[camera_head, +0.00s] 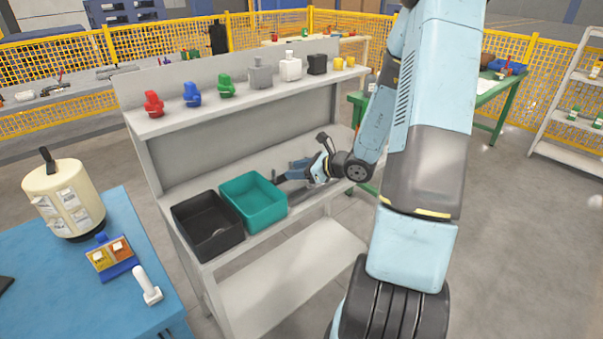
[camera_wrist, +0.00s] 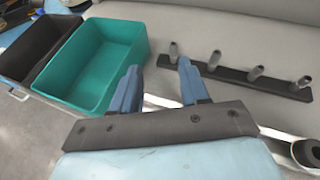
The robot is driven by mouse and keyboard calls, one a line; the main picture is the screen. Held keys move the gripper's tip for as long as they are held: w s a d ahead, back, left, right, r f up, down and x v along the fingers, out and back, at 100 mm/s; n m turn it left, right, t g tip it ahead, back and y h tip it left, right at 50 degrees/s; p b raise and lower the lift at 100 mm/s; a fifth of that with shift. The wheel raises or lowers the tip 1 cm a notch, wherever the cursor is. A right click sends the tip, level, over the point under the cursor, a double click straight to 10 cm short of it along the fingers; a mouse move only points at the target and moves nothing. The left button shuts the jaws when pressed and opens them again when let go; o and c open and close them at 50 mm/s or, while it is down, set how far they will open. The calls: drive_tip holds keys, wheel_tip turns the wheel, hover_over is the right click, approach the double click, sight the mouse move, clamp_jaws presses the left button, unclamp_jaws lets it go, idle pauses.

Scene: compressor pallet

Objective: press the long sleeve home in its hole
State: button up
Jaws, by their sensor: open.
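In the wrist view a dark bar (camera_wrist: 235,71) lies on the pale bench board with several grey metal sleeves standing upright along it. One sleeve (camera_wrist: 173,50) is at its left end and another (camera_wrist: 303,82) is near its right end. I cannot tell which is the long sleeve or how deep each sits. My gripper (camera_wrist: 159,68) is open, its two blue fingers apart with nothing between them. The bar lies beyond and to the right of the fingers. In the head view my gripper (camera_head: 283,176) is low over the bench, right of the teal bin; the sleeves cannot be made out there.
A teal bin (camera_head: 284,211) and a black bin (camera_head: 240,241) stand at the bench's left end. The upper shelf (camera_head: 215,105) holds coloured parts above my arm. A dark-ended cylinder (camera_wrist: 308,152) shows at the wrist view's right edge. A blue table (camera_head: 75,290) stands at left.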

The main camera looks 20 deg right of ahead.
sight(271, 180)
drive_tip(key=shift+w+d+f+m+t+h, duration=0.15)
drive_tip(key=shift+w+d+f+m+h, duration=0.05)
drive_tip(key=shift+d+f+m, duration=0.25)
drive_tip(key=shift+w+d+f+m+t+h, duration=0.2)
drive_tip(key=shift+d+f+m, duration=0.15)
drive_tip(key=shift+f, duration=0.15)
drive_tip(key=x, duration=1.3)
drive_tip(key=shift+w+a, duration=0.15)
drive_tip(key=shift+a, duration=0.1)
drive_tip(key=shift+c, duration=0.2)
clamp_jaws()
